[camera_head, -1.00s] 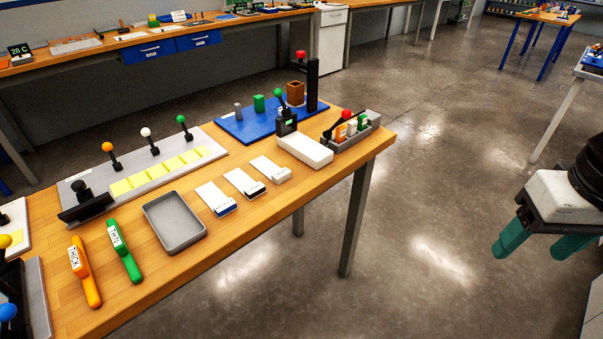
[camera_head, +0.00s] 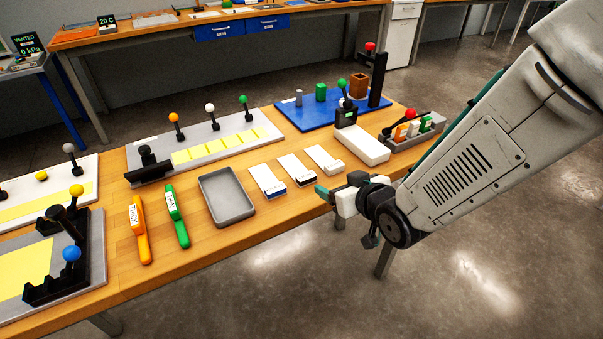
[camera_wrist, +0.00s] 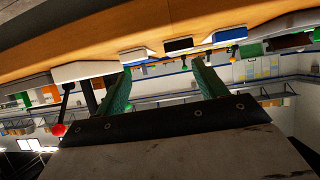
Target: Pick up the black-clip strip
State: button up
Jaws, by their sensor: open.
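The black-clip strip (camera_head: 297,169) is a white strip with a black clip at its near end. It lies flat on the table between a blue-clip strip (camera_head: 267,180) and a white-clip strip (camera_head: 324,159). In the wrist view its black clip end (camera_wrist: 179,45) shows upside down, beyond and between the fingers. My gripper (camera_head: 323,193) is at the table's front edge, just right of and nearer than the strips. Its teal fingers are apart and empty in the wrist view (camera_wrist: 158,67). The far finger is partly hidden in the head view.
A grey tray (camera_head: 227,211) lies left of the strips. A white block (camera_head: 362,145) and a grey rack (camera_head: 412,137) with coloured bottles stand to the right. A grey board (camera_head: 205,146) with levers lies behind. Bare wood (camera_head: 262,218) is in front of the strips.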

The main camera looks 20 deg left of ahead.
aim_at(308, 177)
jog(key=shift+n+y, duration=0.3)
jog(key=shift+y, duration=0.3)
jog(key=w+a+f, duration=0.1)
jog(key=a, duration=0.1)
jog(key=w+a+f, duration=0.1)
jog(key=a, duration=0.2)
jog(key=w+a+f, duration=0.1)
jog(key=a, duration=0.2)
jog(key=shift+w+a+f, duration=0.1)
jog(key=shift+w+f, duration=0.05)
jog(key=shift+w, duration=0.05)
jog(key=c, duration=1.1)
